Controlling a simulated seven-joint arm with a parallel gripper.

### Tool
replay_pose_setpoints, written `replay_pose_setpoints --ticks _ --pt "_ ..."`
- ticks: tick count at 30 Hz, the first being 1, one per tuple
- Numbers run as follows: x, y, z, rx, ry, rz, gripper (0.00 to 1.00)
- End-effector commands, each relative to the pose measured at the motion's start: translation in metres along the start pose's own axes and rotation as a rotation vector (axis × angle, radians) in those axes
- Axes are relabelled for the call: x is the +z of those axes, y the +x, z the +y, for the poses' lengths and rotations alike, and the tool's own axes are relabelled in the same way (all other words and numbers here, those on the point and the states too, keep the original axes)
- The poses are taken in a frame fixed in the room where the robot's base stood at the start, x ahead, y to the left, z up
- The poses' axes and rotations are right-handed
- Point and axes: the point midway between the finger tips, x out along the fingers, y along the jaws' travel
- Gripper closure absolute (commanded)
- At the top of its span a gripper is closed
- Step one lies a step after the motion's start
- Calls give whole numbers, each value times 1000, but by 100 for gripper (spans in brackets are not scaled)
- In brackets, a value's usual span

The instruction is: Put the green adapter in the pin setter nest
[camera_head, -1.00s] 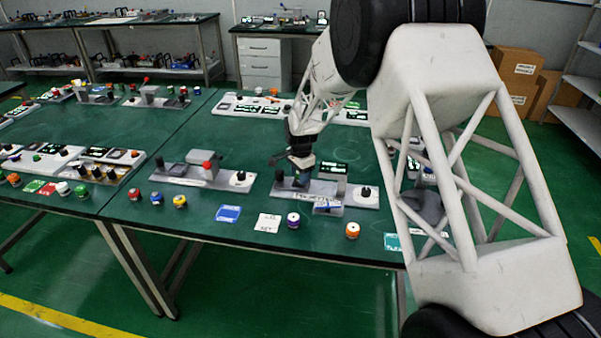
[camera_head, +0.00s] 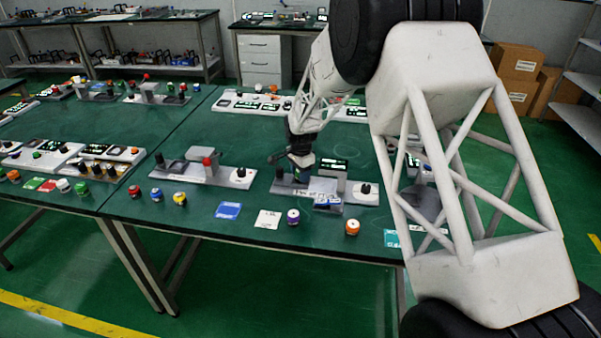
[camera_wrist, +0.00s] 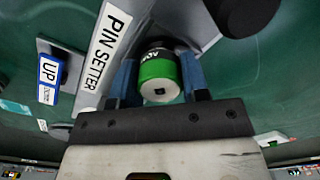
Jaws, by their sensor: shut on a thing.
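My gripper (camera_head: 299,163) is low over the left part of the pin setter (camera_head: 352,197) in the head view. In the wrist view, its two blue fingers (camera_wrist: 158,82) are shut on the green adapter (camera_wrist: 158,70), a round piece with a green band and a pale end face. The PIN SETTER label (camera_wrist: 108,45) lies just left of the adapter there. A dark round part shows just beyond the adapter. The nest itself is hidden, and I cannot tell whether the adapter touches it. The adapter cannot be made out in the head view.
A blue UP sign (camera_wrist: 50,78) stands left of the label. A similar device with a red knob (camera_head: 207,161) sits to the left. A purple-and-white adapter (camera_head: 293,217), an orange one (camera_head: 352,228) and flat cards (camera_head: 228,211) lie along the front edge.

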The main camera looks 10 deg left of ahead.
Motion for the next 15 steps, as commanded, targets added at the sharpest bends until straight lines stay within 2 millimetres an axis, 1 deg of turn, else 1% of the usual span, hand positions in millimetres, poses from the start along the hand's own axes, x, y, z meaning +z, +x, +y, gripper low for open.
replay_pose_setpoints --ticks 10,11,15 --pt "0 5 0 0 0 0 86" --pt "0 4 0 -1 0 0 54" --pt "0 4 0 0 0 0 32"
